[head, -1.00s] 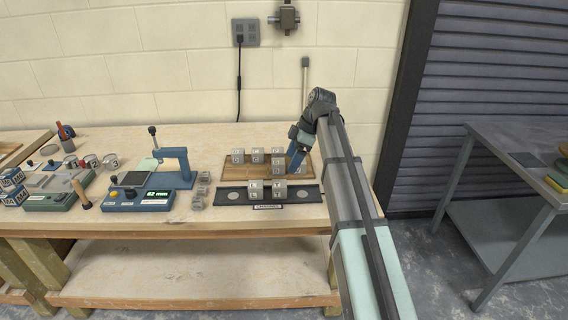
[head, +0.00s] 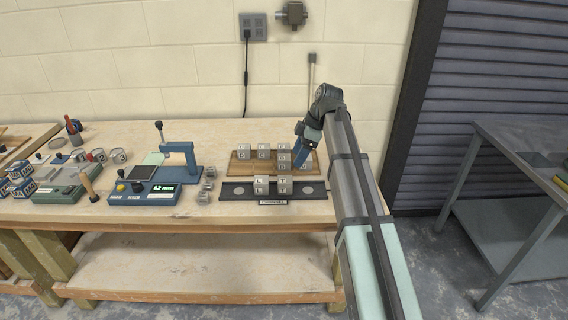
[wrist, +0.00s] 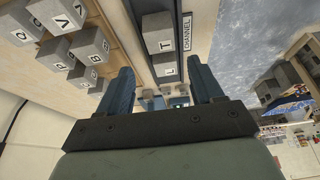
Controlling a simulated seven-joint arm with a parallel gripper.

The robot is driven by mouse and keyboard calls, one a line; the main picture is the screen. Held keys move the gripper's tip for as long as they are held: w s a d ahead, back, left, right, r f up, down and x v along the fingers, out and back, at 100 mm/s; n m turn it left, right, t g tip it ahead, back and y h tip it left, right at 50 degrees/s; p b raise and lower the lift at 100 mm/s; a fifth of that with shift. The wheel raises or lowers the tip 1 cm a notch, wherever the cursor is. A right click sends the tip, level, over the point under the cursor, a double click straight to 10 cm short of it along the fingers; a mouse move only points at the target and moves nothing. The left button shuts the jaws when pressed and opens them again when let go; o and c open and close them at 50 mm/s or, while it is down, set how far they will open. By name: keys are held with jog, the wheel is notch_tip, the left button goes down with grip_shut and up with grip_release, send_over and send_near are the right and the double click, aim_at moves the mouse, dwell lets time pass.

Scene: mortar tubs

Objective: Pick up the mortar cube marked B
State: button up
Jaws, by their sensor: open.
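Several grey mortar cubes with white letter labels stand on a wooden board (head: 236,166). In the wrist view, the cube marked B (wrist: 90,43) is at the left, outside the left finger, with other lettered cubes around it. In the head view the letters are too small to read surely. My gripper (wrist: 159,68) is open and nothing is between its fingers. In the head view my gripper (head: 300,157) is at the board's right end, close to the cubes there, and hides part of that end.
A dark channel (head: 234,191) in front of the board bears cubes marked T (wrist: 158,26) and L (wrist: 165,62). Several small cubes stand left of it, beside a blue tester (head: 150,193). A grey side table (head: 520,150) stands at the right.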

jog(key=shift+a, duration=0.1)
jog(key=a+n, duration=0.1)
jog(key=a, duration=0.7)
jog(key=m+t+h, duration=0.4)
jog(key=m+t, duration=0.1)
jog(key=m, duration=1.4)
send_near(284, 157)
jog(key=x, duration=0.6)
jog(key=shift+s+d+f, duration=0.1)
jog(key=shift+s+d, duration=0.05)
jog(key=shift+x, duration=2.6)
jog(key=c, duration=0.9)
